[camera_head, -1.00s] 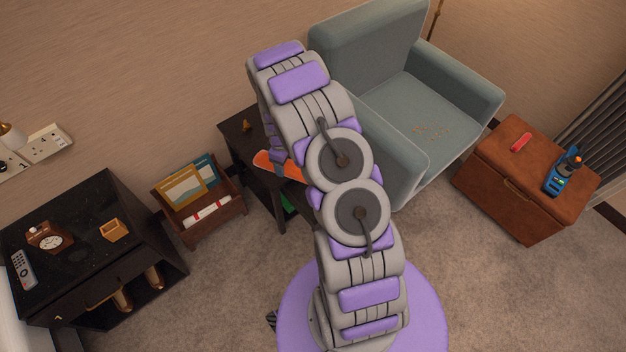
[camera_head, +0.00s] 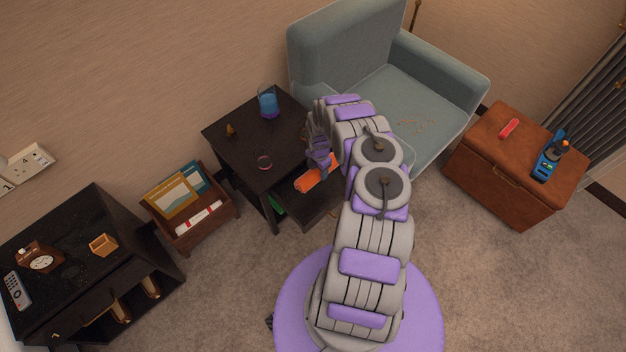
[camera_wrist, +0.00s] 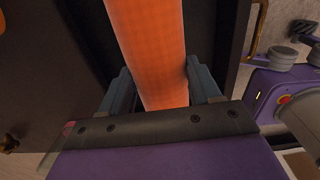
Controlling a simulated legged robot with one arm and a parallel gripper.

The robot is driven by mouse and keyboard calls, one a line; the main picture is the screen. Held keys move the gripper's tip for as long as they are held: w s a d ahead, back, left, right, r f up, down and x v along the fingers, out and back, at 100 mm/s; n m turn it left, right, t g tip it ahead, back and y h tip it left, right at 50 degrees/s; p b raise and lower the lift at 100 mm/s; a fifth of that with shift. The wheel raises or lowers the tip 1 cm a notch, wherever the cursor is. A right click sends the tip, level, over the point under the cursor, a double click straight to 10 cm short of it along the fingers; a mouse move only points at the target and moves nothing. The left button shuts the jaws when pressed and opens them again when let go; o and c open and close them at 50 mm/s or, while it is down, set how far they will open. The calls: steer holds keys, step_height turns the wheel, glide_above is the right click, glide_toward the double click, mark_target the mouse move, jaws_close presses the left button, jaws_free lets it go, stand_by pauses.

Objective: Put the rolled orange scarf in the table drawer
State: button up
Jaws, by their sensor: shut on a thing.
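The rolled orange scarf (camera_head: 312,177) is over the open drawer (camera_head: 310,208) of the dark side table (camera_head: 238,150). My gripper (camera_head: 318,168) reaches down to it from above. In the wrist view the scarf (camera_wrist: 150,50) runs between the two fingers of my gripper (camera_wrist: 163,88), which are shut on it. Dark drawer walls show on both sides of the scarf there. I cannot tell whether the scarf touches the drawer's bottom. My arm hides part of the drawer's right side.
A blue glass (camera_head: 268,103), a small ring-shaped item (camera_head: 264,162) and a small brass-coloured figure (camera_head: 231,130) stand on the table top. A grey armchair (camera_head: 400,90) is close on the right. A magazine rack (camera_head: 205,215) stands left of the table.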

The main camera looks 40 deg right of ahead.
steer(key=f, duration=0.1)
steer(key=a+f+b, duration=0.1)
steer(key=f, duration=0.3)
steer(key=shift+a+f+b, duration=0.25)
steer(key=shift+a+b, duration=0.05)
steer(key=shift+b, duration=0.05)
step_height(320, 180, down, 3)
steer(key=shift+d+r+b, duration=0.15)
steer(key=shift+r+b, duration=0.05)
steer(key=shift+b, duration=0.2)
steer(key=shift+d+f, duration=0.25)
steer(key=shift+f, duration=0.05)
steer(key=shift+d, duration=0.2)
steer(key=o, duration=0.8)
steer(key=shift+a, duration=0.15)
steer(key=shift+c, duration=0.2)
steer(key=o, duration=0.4)
steer(key=shift+a+r, duration=0.2)
steer(key=shift+a, duration=0.05)
steer(key=shift+c, duration=0.2)
steer(key=shift+d, duration=0.1)
